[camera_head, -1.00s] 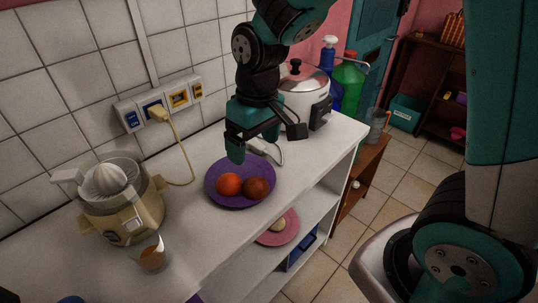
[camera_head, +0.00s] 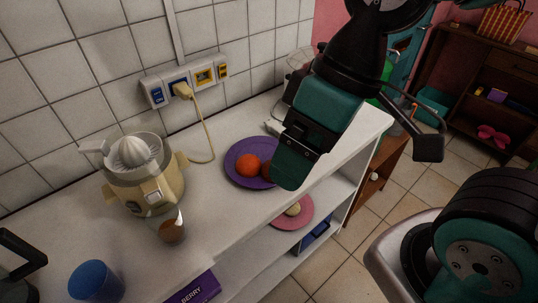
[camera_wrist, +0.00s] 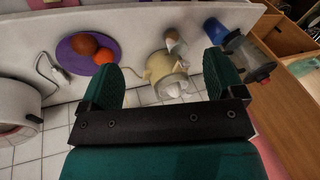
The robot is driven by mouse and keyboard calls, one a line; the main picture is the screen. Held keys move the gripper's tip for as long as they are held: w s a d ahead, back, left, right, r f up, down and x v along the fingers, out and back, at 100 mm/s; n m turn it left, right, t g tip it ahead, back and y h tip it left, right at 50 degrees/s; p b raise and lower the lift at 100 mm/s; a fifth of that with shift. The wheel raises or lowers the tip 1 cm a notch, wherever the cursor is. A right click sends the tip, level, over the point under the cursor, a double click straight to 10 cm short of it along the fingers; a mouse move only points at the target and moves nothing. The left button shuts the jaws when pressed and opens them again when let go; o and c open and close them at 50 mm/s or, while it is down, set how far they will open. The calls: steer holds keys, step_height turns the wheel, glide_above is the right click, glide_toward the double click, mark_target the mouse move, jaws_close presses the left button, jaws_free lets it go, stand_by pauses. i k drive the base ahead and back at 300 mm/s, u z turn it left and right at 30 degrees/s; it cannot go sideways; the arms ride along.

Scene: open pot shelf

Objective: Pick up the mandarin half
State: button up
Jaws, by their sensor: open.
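Two round fruits sit side by side on a purple plate (camera_head: 236,174) on the white counter. One is a bright orange fruit (camera_head: 248,165); the other is a darker, brownish fruit (camera_head: 267,171), partly hidden behind my gripper in the head view. I cannot tell which of them is the mandarin half, as no cut face shows clearly. In the wrist view the bright fruit (camera_wrist: 104,56) and the dark fruit (camera_wrist: 84,45) lie beyond the left finger. My gripper (camera_head: 298,165) is open and empty, raised above the counter's front edge; its spread fingers (camera_wrist: 165,65) show in the wrist view.
A cream citrus juicer (camera_head: 146,178) and a glass (camera_head: 171,228) stand left of the plate, with a blue cup (camera_head: 95,281) nearer. A yellow cord (camera_head: 208,135) runs from the wall socket. A pink plate (camera_head: 289,220) with a pale item is on the shelf below.

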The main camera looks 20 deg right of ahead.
mark_target(248, 165)
steer(key=u, duration=2.2)
steer(key=k, duration=0.85)
steer(key=z, duration=1.1)
steer(key=i, duration=0.5)
steer(key=u, duration=0.05)
